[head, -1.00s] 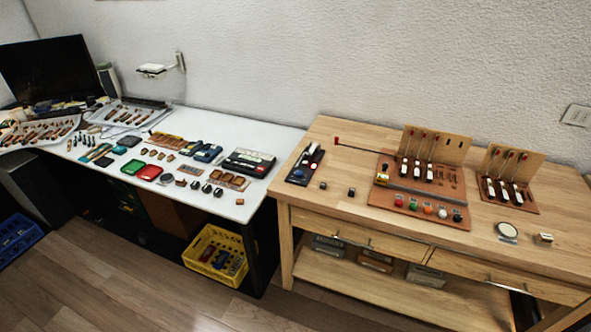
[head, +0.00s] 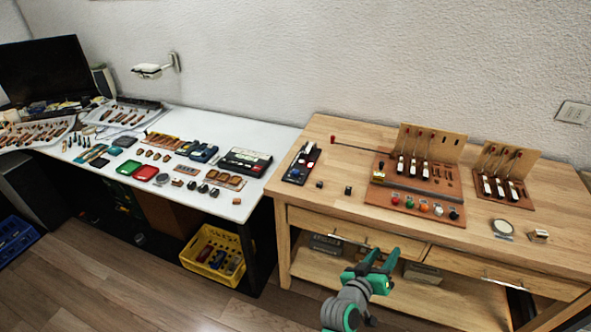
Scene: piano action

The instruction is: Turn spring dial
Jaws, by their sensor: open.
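My gripper (head: 381,256) is open and empty, with green fingers, in front of the wooden workbench and below the level of its top. No part is clearly recognisable as the spring dial. A round pale disc with a dark rim (head: 502,227) lies on the bench to the right. My gripper is apart from all of these.
The wooden bench (head: 340,190) has drawers with handles, and a lower shelf with boxes behind my gripper. A dark panel with knobs (head: 300,170) lies at its left. A white table (head: 240,207) with many small parts stands left, with a yellow crate (head: 190,262) below.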

